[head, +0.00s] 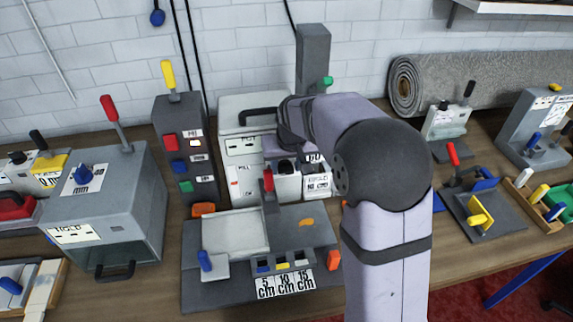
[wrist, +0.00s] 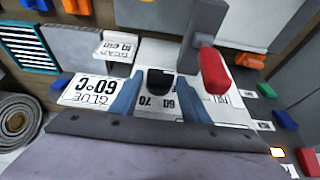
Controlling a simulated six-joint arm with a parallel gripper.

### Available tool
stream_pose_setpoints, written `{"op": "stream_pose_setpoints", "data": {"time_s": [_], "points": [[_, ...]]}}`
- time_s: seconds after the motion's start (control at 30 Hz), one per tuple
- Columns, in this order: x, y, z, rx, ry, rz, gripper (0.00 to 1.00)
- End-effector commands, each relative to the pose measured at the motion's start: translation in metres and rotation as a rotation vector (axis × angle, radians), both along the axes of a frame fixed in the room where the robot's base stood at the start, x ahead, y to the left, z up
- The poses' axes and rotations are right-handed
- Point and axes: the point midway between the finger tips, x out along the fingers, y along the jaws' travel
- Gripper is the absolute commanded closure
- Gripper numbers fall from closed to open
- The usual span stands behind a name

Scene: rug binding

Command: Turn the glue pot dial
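The glue pot's dial (wrist: 160,78) is a small black knob on a white face (wrist: 150,120) with numbers such as 60 and 70. It also shows in the head view as a dark knob (head: 286,167), just below my gripper. A white card (wrist: 92,91) reading GLUE 60°C is left of the dial in the wrist view, and right of it in the head view (head: 318,183). My gripper (wrist: 160,86) is open, with one blue finger on each side of the dial and a visible gap. Contact is not visible. My arm hides part of the pot in the head view.
A red-handled lever (wrist: 213,72) on a grey post stands close to the right finger. A grey fixture with a pale tray (head: 235,233) lies in front. A control box with coloured buttons (head: 186,150) stands left. A rolled rug (head: 450,85) lies at the back right.

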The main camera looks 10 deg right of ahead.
Motion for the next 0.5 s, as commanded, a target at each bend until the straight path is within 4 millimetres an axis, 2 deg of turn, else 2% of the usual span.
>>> {"op": "stream_pose_setpoints", "data": {"time_s": [0.03, 0.1, 0.5], "points": [[0.0, 0.0, 0.0002, 0.0, 0.0, 0.0, 0.71], [0.0, 0.0001, 0.0003, 0.0, 0.0, 0.0, 0.88], [0.0002, -0.0016, 0.0001, 0.037, -0.001, -0.002, 0.88]]}}
